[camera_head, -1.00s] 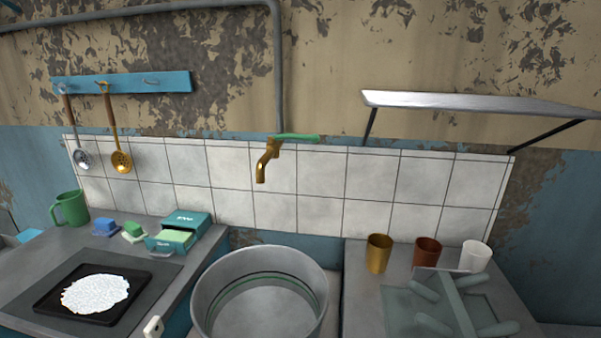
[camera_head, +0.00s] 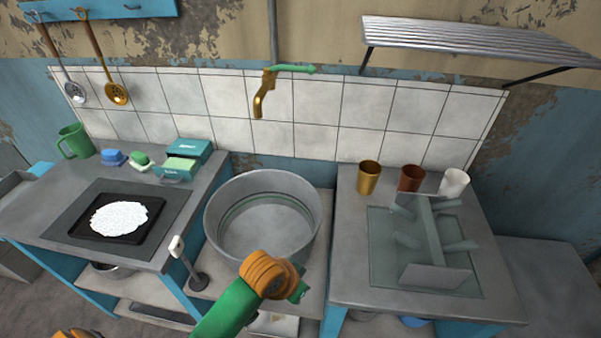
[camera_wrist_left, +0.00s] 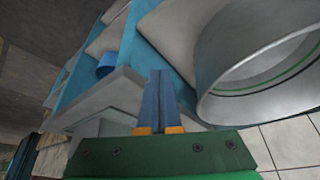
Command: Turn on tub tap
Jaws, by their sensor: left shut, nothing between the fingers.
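The brass tap (camera_head: 264,95) with a green lever handle (camera_head: 296,69) is on the tiled wall, above the large round metal tub (camera_head: 312,235). The lever extends to the right. My left arm reaches up from the bottom of the head view, its orange wrist joint in front of the tub's near rim, well below the tap. My left gripper (camera_wrist_left: 160,76) shows in the left wrist view with its blue-grey fingers together and empty. The tub's metal wall (camera_wrist_left: 215,85) is to the right of the fingers there. The fingers are hard to make out in the head view. My right gripper is not in view.
A left counter (camera_head: 215,165) holds a hob with a black pan (camera_head: 90,235), a green mug (camera_head: 75,142) and a teal box (camera_head: 190,150). A right counter (camera_head: 345,260) holds three cups and a dish rack (camera_head: 430,235). A metal shelf (camera_head: 470,38) is upper right. Space between tub and tap is clear.

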